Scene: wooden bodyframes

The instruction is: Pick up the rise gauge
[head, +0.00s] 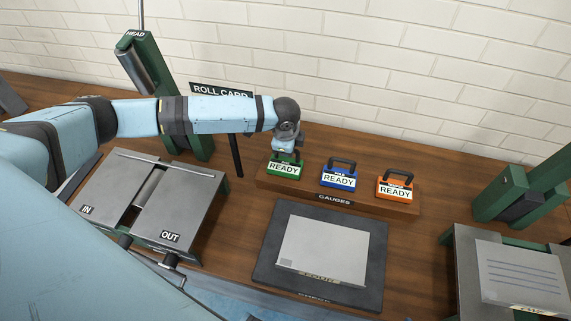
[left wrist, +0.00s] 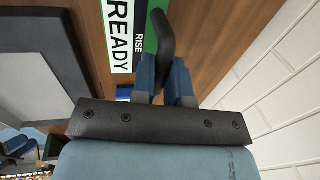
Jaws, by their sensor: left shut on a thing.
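The rise gauge (head: 285,169) is a green block with a white READY label, at the left end of the wooden gauge rack (head: 335,200). In the left wrist view its green face (left wrist: 151,40) shows a RISE marking and a black loop handle. My left gripper (head: 288,152) reaches over it from the left in the head view. In the left wrist view the blue fingers (left wrist: 166,72) are closed on the handle, one on each side. The gauge appears at its place on the rack; I cannot tell whether it is lifted.
A blue gauge (head: 338,177) and an orange gauge (head: 395,187), both labelled READY, stand right of the green one. A dark mat (head: 265,263) with a grey panel lies in front. An IN/OUT metal box (head: 185,205) is at left. A brick wall (head: 400,65) rises behind.

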